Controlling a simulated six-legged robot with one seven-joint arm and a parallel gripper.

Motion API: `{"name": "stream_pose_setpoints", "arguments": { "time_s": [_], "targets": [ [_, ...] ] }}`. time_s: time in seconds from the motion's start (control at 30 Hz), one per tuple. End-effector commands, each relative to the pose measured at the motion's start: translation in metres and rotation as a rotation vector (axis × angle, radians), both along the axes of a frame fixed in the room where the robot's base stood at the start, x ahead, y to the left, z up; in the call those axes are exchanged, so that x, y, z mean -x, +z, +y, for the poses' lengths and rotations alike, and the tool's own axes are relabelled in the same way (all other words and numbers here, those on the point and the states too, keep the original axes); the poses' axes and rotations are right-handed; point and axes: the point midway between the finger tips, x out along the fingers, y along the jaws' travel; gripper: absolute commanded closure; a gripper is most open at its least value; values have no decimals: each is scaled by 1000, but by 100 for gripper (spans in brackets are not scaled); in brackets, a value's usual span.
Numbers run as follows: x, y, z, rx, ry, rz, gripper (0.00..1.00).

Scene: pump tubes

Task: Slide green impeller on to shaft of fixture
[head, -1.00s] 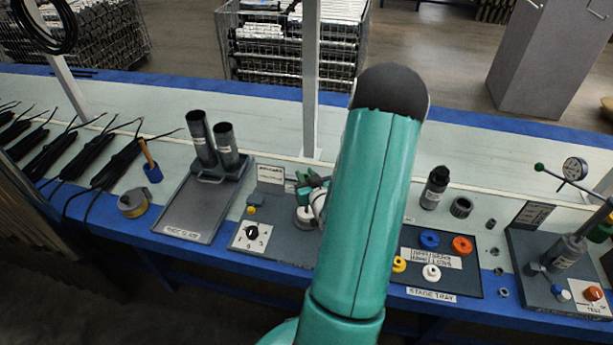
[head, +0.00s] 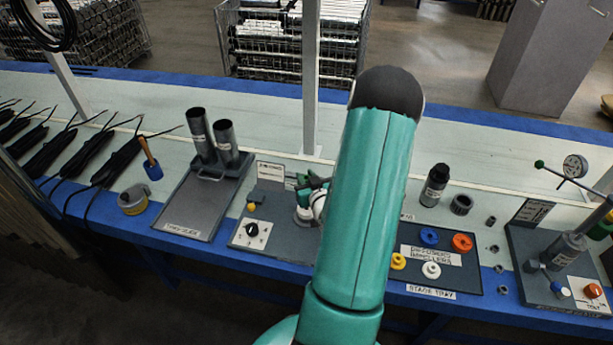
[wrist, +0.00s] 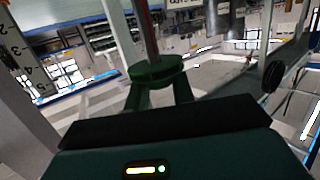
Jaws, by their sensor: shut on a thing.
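In the wrist view my gripper (wrist: 159,88) is shut on the green impeller (wrist: 157,70), a flat green disc between the fingertips. A thin dark-red shaft (wrist: 148,28) shows directly above the disc, in line with its middle. I cannot tell whether the disc is around the shaft or only in line with it. In the head view the grey fixture (head: 247,234) with a black knob stands just left of my arm. My arm hides its right part. A bit of my gripper (head: 313,184) shows at the arm's left edge; the impeller cannot be made out there.
The stage tray (head: 467,283) right of my arm holds blue, orange, yellow and white rings. A grey tray (head: 187,211) with two dark tubes stands left of the fixture. A test stand (head: 540,280) is at far right. A white post (head: 311,80) rises behind my arm.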

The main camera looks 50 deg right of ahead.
Motion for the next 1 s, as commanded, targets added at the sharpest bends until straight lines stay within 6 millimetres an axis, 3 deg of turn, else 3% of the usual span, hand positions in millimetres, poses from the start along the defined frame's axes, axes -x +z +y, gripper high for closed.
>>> {"name": "stream_pose_setpoints", "arguments": {
  "time_s": [0.37, 0.4, 0.5, 1.0],
  "targets": [
    [0, -9, 0, 0, 0, 0, 97],
    [0, -9, 0, 0, 0, 0, 70],
    [0, -8, 0, 0, 0, 0, 50],
    [-1, -8, 0, 1, 1, 0, 50]
  ]
}}
